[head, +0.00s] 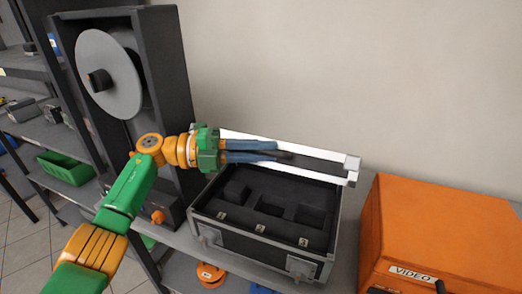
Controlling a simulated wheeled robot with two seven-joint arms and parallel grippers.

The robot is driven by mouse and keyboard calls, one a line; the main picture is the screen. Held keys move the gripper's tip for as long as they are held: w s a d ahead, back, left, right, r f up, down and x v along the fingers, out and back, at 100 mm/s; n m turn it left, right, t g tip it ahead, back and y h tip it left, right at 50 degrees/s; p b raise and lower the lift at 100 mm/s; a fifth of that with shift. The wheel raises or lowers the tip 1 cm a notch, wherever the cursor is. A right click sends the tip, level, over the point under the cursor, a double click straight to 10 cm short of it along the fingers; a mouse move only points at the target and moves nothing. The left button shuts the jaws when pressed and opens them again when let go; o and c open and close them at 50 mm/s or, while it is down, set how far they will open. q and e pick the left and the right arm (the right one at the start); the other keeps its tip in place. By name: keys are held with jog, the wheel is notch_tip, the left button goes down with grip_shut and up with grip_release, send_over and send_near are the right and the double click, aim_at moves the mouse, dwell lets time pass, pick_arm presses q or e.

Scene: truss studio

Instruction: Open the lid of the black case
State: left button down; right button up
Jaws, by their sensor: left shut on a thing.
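The black case (259,243) stands on a grey shelf, with metal corners and latches on its front. Its lid (322,168) is raised at the back, and I look onto the dark foam with cut-out compartments inside. My left gripper (285,154) reaches across from the left with its blue fingers closed at the lid. The fingertips cover part of the lid, so the exact contact is hidden. My right gripper is not in view.
An orange box marked VIDEO (440,232) stands close to the right of the case. A tall dark reel machine (165,85) stands on the left, behind my left arm. A green bin (66,167) sits on the left shelving. A plain wall is behind.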

pick_arm(q)
jog(key=c, duration=0.8)
grip_release()
jog(key=shift+c, duration=0.2)
jog(key=shift+a+f, duration=0.1)
jog(key=shift+a, duration=0.15)
jog(key=a+b, duration=0.2)
jog(key=a, duration=0.4)
jog(key=shift+s+b, duration=0.2)
jog(key=shift+b, duration=0.1)
jog(key=shift+s+a+r, duration=0.1)
jog(key=shift+a+r, duration=0.1)
jog(key=shift+a, duration=0.05)
